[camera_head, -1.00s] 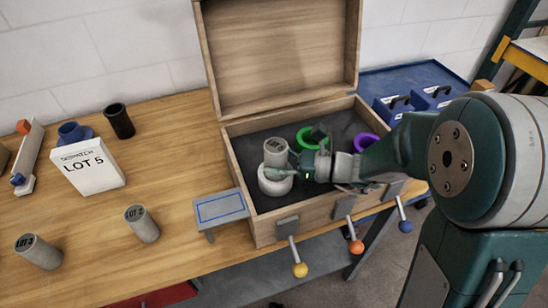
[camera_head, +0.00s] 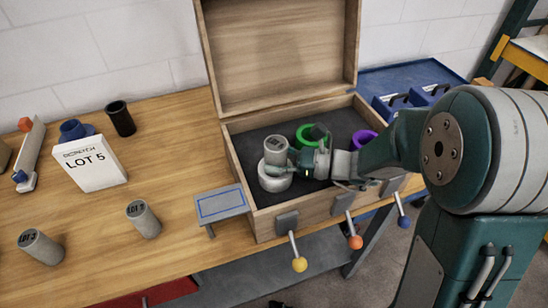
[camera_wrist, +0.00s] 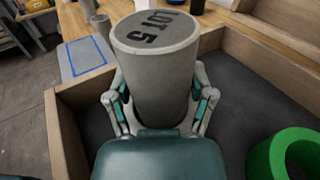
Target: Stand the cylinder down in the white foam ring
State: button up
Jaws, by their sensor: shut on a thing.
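A grey cylinder (camera_head: 275,151) stands upright at the white foam ring (camera_head: 276,179) inside the wooden box. Its lower end is hidden by the ring and my gripper, so I cannot tell how deep it sits. My gripper (camera_head: 292,163) reaches in from the right, shut on the cylinder. In the wrist view the cylinder (camera_wrist: 155,62) fills the space between both fingers, and its top reads LOT 5. The white ring is hidden in the wrist view.
A green ring (camera_head: 310,135) and a purple ring (camera_head: 363,139) lie in the box (camera_head: 262,228). Its lid (camera_head: 280,45) stands open behind. Two more grey cylinders (camera_head: 143,219) (camera_head: 40,247) and a LOT 5 sign (camera_head: 90,164) are on the table. A small blue-outlined stand (camera_head: 221,204) is left of the box.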

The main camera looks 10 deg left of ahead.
jog(key=shift+s+d+f+m, duration=0.1)
jog(key=shift+s+f+m, duration=0.1)
jog(key=shift+f, duration=0.4)
jog(key=shift+s+f+m, duration=0.1)
jog(key=shift+s+f, duration=0.1)
jog(key=shift+f, duration=0.35)
jog(key=o, duration=1.3)
jog(key=shift+w+d+r, duration=0.15)
jog(key=shift+d+r, duration=0.05)
jog(key=shift+d, duration=0.2)
jog(key=shift+w+d+r, duration=0.1)
jog(key=shift+d+r, duration=0.05)
jog(key=shift+d, duration=0.25)
jog(key=d, duration=0.2)
jog(key=d+r, duration=0.1)
jog(key=d, duration=0.3)
jog(key=shift+w+d+r, duration=0.15)
jog(key=shift+w+d, duration=0.05)
jog(key=shift+w, duration=0.05)
jog(key=shift+w+r, duration=0.1)
jog(key=shift+w, duration=0.1)
jog(key=shift+s+a+r+n, duration=0.15)
jog(key=shift+r+n, duration=0.1)
jog(key=shift+n, duration=0.15)
